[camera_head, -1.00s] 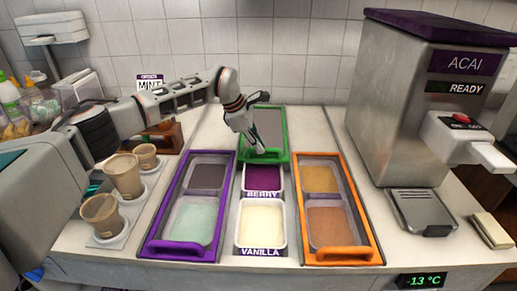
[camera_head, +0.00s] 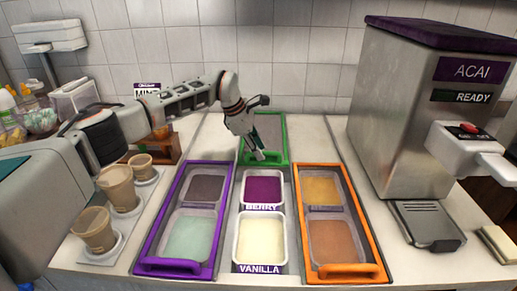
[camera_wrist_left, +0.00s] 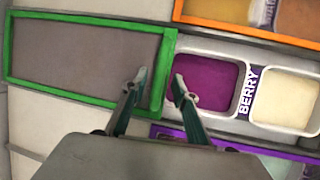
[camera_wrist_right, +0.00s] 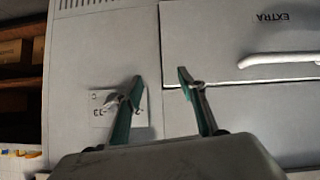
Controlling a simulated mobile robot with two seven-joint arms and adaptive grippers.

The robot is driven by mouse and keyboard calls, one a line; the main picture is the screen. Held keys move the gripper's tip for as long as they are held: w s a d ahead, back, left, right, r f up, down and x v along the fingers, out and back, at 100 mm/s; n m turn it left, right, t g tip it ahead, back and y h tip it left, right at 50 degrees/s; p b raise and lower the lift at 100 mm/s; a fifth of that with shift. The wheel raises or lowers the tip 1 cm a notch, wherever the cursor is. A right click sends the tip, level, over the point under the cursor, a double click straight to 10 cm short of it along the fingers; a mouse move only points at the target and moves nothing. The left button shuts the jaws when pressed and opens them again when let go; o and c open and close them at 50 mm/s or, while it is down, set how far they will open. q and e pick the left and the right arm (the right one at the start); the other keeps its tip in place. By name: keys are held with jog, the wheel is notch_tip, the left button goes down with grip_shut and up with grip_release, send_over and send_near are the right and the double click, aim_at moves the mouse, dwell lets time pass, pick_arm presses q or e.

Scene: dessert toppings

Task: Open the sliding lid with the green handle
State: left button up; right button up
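The green-framed lid (camera_head: 271,131) with a grey panel lies at the back of the middle lane, behind the uncovered berry tub (camera_head: 263,188) and vanilla tub (camera_head: 261,238). Its green handle (camera_head: 265,158) is at the front end. My left gripper (camera_head: 257,153) is down at this handle. In the left wrist view its open fingertips (camera_wrist_left: 158,89) sit either side of the lid's green end bar (camera_wrist_left: 168,68); I cannot tell whether they touch it. My right gripper (camera_wrist_right: 158,88) is open and empty, in front of a grey panel, and out of the head view.
A purple-framed lid (camera_head: 211,240) lies left of the middle lane and an orange-framed lid (camera_head: 360,226) lies right. Paper cups (camera_head: 117,186) stand at the left. The acai machine (camera_head: 409,115) stands at the right. A tiled wall (camera_head: 295,88) is behind the counter.

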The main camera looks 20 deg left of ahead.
pick_arm(q)
jog(key=v, duration=1.2)
jog(key=shift+s, duration=0.15)
